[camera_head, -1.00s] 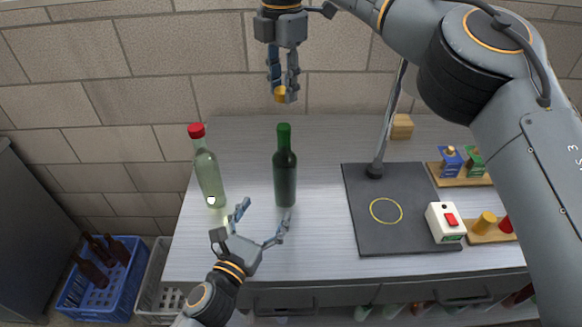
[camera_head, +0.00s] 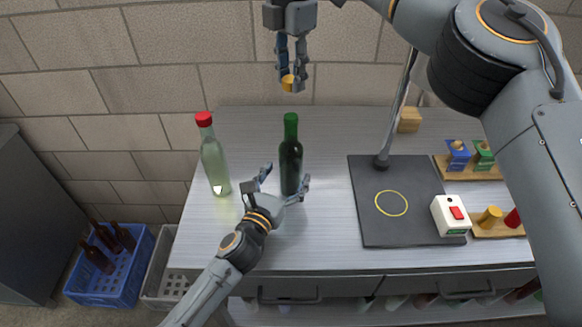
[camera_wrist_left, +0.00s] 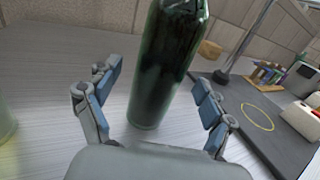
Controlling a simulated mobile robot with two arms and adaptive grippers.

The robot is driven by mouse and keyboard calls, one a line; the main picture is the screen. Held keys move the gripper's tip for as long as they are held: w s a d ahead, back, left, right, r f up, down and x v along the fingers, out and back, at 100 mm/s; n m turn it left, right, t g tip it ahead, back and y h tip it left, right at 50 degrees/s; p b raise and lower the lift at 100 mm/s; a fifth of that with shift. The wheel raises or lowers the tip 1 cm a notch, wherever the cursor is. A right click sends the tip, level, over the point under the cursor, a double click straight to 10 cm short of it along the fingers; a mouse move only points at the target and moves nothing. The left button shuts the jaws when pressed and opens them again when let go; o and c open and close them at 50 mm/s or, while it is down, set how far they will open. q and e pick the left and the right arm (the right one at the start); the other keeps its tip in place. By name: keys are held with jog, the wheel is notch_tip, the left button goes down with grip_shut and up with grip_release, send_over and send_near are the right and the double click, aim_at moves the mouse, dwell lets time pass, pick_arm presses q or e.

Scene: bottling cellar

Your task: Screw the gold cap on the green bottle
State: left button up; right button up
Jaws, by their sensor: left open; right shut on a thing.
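The green bottle (camera_head: 290,160) stands upright on the metal worktop, dark green with a bright green neck. In the left wrist view the bottle (camera_wrist_left: 168,65) rises between the spread fingers. My left gripper (camera_head: 285,180) is open, with its fingers on either side of the bottle's lower body; I see a gap between the bottle and the finger pads. My right gripper (camera_head: 292,80) is shut on the gold cap (camera_head: 288,83), high above the bottle's mouth. The cap's upper part is hidden between the fingers.
A clear bottle with a red cap (camera_head: 213,160) stands left of the green bottle. To the right are a dark mat with a yellow ring (camera_head: 365,225), a lamp-like post (camera_head: 395,110), a switch box (camera_head: 449,215) and cap holders (camera_head: 478,170). Blue crate (camera_head: 110,288) on the floor.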

pick_arm(q)
jog(key=shift+x, duration=1.65)
grip_shut()
pick_arm(e)
send_over(291, 116)
jog(key=shift+f, duration=2.45)
jog(key=shift+f, duration=0.1)
jog(key=shift+f, duration=0.8)
jog(key=shift+f, duration=0.6)
